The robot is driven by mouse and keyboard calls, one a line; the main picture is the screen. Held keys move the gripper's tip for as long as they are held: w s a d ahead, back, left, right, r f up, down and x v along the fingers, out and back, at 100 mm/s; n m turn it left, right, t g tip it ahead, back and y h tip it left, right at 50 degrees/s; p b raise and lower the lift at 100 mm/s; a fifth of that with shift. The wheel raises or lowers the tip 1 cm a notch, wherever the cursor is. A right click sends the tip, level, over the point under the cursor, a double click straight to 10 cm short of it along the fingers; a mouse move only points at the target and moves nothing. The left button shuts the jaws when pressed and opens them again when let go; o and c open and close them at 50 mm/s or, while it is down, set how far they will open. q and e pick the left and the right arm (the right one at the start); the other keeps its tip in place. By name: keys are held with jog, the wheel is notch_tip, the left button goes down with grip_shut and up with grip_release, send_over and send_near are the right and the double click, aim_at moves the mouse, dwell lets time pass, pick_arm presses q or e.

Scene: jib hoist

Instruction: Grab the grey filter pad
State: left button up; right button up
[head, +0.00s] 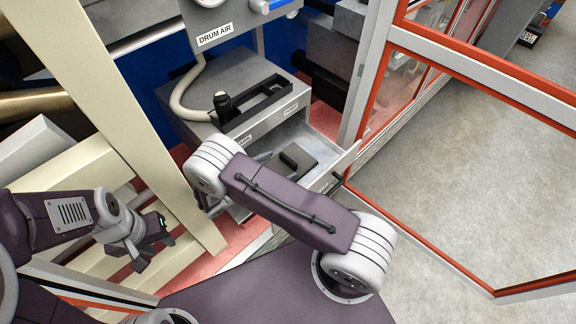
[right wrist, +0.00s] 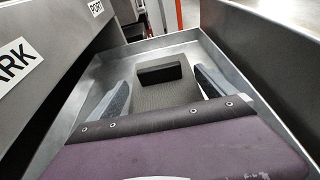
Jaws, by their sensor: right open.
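The grey filter pad (head: 306,168) lies flat in an open grey drawer (head: 322,143), with a black block-shaped grip (head: 290,158) on top.
A grey box (head: 262,98) with a black holder and hose stands just above the drawer. A panel labelled DRUM AIR (head: 215,35) is behind. A beige post (head: 125,110) stands left. A red-framed glazed door (head: 480,75) is right, with clear floor (head: 455,190) beyond.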

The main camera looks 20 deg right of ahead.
aim_at(287, 162)
jog(key=x, duration=0.3)
jog(key=shift+f, duration=0.1)
jog(key=shift+c, duration=0.3)
jog(key=c, duration=1.5)
notch_tip(287, 162, up, 10)
jog(key=p, duration=0.2)
